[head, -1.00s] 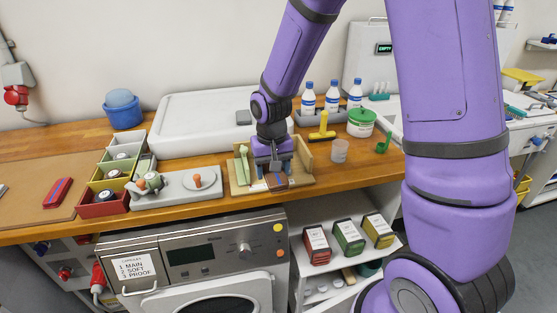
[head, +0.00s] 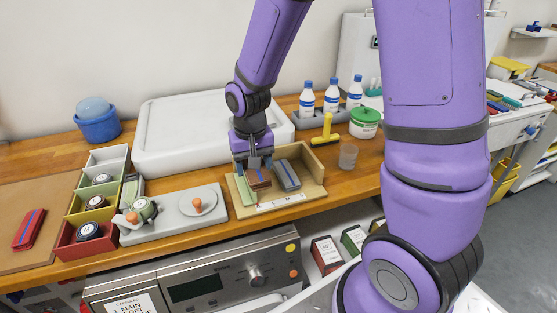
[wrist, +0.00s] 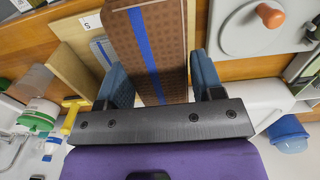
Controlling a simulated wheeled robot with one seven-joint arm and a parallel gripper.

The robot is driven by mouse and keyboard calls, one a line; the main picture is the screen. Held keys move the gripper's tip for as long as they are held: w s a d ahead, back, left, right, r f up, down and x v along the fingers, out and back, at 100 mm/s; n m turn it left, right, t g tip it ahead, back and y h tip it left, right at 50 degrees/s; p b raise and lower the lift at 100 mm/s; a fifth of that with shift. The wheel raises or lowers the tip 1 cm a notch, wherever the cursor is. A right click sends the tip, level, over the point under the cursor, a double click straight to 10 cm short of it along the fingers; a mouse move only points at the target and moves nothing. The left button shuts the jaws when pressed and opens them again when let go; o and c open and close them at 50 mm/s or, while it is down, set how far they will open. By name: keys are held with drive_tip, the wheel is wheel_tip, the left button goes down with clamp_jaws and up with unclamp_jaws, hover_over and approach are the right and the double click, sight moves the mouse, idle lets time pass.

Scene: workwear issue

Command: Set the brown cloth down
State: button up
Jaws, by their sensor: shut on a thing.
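The brown cloth (head: 260,181), a folded pad with a blue stripe, is in my gripper (head: 255,166). In the wrist view the brown cloth (wrist: 148,50) sits between the two blue finger pads of my gripper (wrist: 160,85). It is over the wooden tray (head: 312,185) on the counter; I cannot tell whether its lower edge touches anything. A grey cloth with a blue stripe (head: 288,175) stands tilted in the tray just right of it. A green cloth (head: 244,190) is at the tray's left side, partly hidden by my gripper.
Left of the tray is a grey plate with orange knobs (head: 197,206), then colored bins (head: 72,234). A white lidded box (head: 165,140) stands behind. A clear cup (head: 347,157), a yellow scraper (head: 326,130) and a green-lidded tub (head: 364,122) are to the right.

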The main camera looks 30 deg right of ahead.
drive_tip(key=shift+w+d+f, duration=0.85)
drive_tip(key=shift+w+d, duration=0.25)
drive_tip(key=shift+d, duration=1.15)
drive_tip(key=shift+w+d+f, duration=0.8)
drive_tip(key=shift+w+d, duration=0.35)
drive_tip(key=shift+d, duration=1.15)
drive_tip(key=shift+w+d+f, duration=0.85)
drive_tip(key=shift+w+d, duration=0.25)
drive_tip(key=shift+d, duration=1.15)
drive_tip(key=shift+f, duration=0.6)
drive_tip(key=o, duration=0.9)
